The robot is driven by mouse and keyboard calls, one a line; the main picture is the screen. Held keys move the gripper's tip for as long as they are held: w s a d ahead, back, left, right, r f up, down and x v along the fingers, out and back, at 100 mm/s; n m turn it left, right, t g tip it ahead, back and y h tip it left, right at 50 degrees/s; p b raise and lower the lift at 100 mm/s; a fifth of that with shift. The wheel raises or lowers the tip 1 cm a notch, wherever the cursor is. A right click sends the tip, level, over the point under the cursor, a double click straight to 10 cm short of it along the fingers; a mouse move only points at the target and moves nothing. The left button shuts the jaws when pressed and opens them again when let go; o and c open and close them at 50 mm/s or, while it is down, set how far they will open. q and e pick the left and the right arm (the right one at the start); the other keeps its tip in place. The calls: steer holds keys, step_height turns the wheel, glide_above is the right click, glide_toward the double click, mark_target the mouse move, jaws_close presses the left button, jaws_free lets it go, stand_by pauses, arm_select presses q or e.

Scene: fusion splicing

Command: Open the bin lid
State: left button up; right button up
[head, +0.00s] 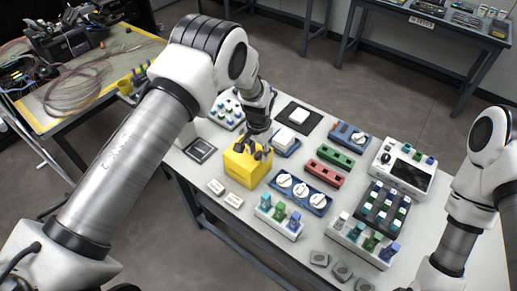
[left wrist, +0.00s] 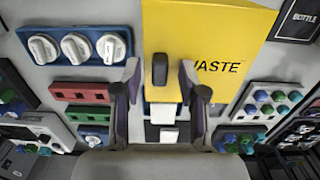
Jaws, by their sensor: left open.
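The yellow waste bin (head: 242,169) stands on the table in the head view, and its yellow top fills the upper middle of the left wrist view (left wrist: 215,32). A dark upright handle (left wrist: 159,70) sits near the edge of the bin's top; the lid looks closed. My left gripper (head: 257,150) is over the bin, pointing down. In the left wrist view its open fingers (left wrist: 160,82) stand on both sides of the handle, with a gap to each side. I cannot tell whether the fingertips are level with the handle. My right gripper is out of view.
Blue dial block (head: 301,191), red block (head: 315,174) and green block (head: 336,157) stand right of the bin. A vial rack (head: 279,217) is in front, and small white blocks (head: 233,200) lie at its front left. My right arm is at the right edge.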

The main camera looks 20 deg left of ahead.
arm_select(q)
steer(key=shift+r, duration=0.1)
steer(key=shift+s, duration=0.1)
jaws_close()
steer(key=shift+a, duration=0.25)
steer(key=w+a+b, duration=0.1)
steer(key=a, duration=0.1)
steer(key=w+a+b, duration=0.1)
steer(key=a, duration=0.2)
steer(key=w+a+b, duration=0.1)
steer(key=a+b, duration=0.1)
steer(key=a, duration=0.1)
steer(key=shift+w+a, duration=0.1)
steer(key=shift+a, duration=0.15)
steer(key=shift+d, duration=0.1)
steer(key=shift+c, duration=0.4)
jaws_free()
steer(key=shift+o, duration=0.4)
steer(key=shift+w, duration=0.1)
